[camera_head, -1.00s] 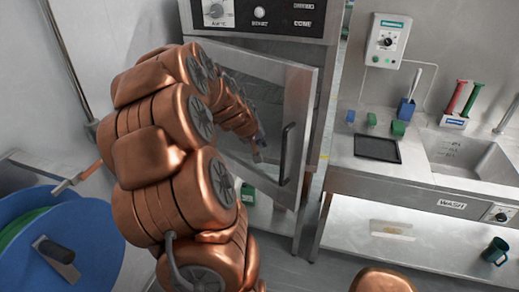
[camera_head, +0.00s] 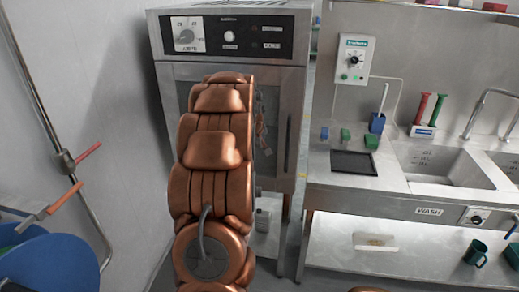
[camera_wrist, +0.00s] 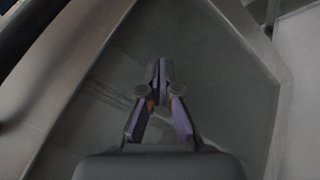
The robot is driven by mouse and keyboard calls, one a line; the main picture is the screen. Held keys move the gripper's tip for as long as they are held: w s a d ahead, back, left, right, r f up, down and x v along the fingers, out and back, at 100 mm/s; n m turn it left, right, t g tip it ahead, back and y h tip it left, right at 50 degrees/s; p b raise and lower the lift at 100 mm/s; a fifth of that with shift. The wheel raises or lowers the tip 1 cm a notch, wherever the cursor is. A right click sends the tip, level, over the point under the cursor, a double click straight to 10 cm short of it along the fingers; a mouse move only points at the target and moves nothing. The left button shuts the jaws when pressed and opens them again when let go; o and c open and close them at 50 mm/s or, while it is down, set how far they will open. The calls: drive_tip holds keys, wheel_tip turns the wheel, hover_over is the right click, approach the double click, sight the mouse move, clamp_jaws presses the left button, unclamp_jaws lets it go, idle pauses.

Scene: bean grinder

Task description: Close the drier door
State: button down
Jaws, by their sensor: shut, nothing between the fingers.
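The drier (camera_head: 235,45) is the steel cabinet with a dial and control panel at the centre-left of the head view. Its door (camera_head: 285,78), steel-framed with a dark window and a dark vertical handle (camera_head: 287,145), lies about flush with the cabinet front. I cannot tell whether it is fully latched. My copper arm hides much of the door's left and middle. My gripper (camera_wrist: 158,75) has its fingers together and empty in the wrist view, close before a grey, dim surface that looks like the door. In the head view the gripper is mostly hidden behind my arm.
A steel sink counter (camera_head: 440,209) stands to the right, with a black tray (camera_head: 353,163) and a blue holder (camera_head: 377,123) on it. A green mug (camera_head: 476,252) is on its lower shelf. A blue reel (camera_head: 45,265) and a wall pipe are at the left.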

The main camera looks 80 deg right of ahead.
drive_tip(key=shift+s+d+r, duration=0.15)
drive_tip(key=shift+d+r, duration=0.3)
drive_tip(key=shift+d, duration=0.6)
drive_tip(key=shift+r, duration=0.35)
drive_tip(key=s+a+r, duration=0.1)
drive_tip(key=r, duration=0.1)
drive_tip(key=s+a+r+b, duration=0.1)
drive_tip(key=a+r, duration=0.1)
drive_tip(key=s+a+r, duration=0.2)
drive_tip(key=shift+a+r, duration=0.15)
drive_tip(key=shift+r, duration=0.1)
